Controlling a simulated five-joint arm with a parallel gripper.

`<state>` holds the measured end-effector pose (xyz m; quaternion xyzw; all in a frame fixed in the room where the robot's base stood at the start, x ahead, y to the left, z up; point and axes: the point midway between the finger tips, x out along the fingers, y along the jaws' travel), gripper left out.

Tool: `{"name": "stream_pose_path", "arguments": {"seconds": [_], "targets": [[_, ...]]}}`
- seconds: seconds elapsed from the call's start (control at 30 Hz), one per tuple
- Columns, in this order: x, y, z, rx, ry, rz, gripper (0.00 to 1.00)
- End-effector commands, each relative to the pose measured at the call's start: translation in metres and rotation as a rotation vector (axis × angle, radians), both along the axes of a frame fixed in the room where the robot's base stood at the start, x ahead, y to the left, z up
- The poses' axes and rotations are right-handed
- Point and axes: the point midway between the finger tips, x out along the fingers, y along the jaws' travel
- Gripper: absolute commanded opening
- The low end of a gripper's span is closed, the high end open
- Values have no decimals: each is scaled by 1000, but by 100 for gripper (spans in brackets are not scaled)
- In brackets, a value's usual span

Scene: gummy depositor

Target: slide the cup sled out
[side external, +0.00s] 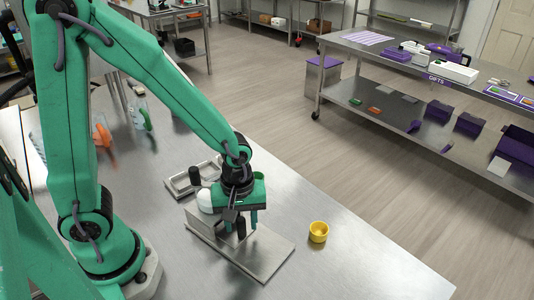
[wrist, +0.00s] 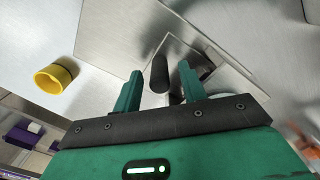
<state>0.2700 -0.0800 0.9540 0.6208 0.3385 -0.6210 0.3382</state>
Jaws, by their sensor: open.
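The steel depositor (side external: 205,222) stands on a flat metal plate (side external: 263,256) on the table. A dark upright peg (side external: 241,231), which looks like the sled's handle, shows just below my gripper (side external: 246,219). In the wrist view the dark peg (wrist: 160,74) stands between the two green fingers of my gripper (wrist: 160,68), with gaps on both sides. My gripper is open and holds nothing. A yellow cup (side external: 318,232) stands on the table to the right of the plate; it also shows in the wrist view (wrist: 55,77). The sled body is mostly hidden by my gripper.
A grey metal tray (side external: 178,184) lies behind the depositor. The table right of the yellow cup is clear.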

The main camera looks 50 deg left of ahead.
Motion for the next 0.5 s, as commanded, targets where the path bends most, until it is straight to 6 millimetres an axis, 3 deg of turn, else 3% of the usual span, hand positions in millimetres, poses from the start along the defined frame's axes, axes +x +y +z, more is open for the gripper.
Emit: {"name": "stream_pose_path", "arguments": {"seconds": [0.1, 0.3, 0.5], "targets": [[0, 0, 0, 0, 0, 0, 38], [0, 0, 0, 0, 0, 0, 0], [0, -1, 0, 0, 0, 0, 0]]}}
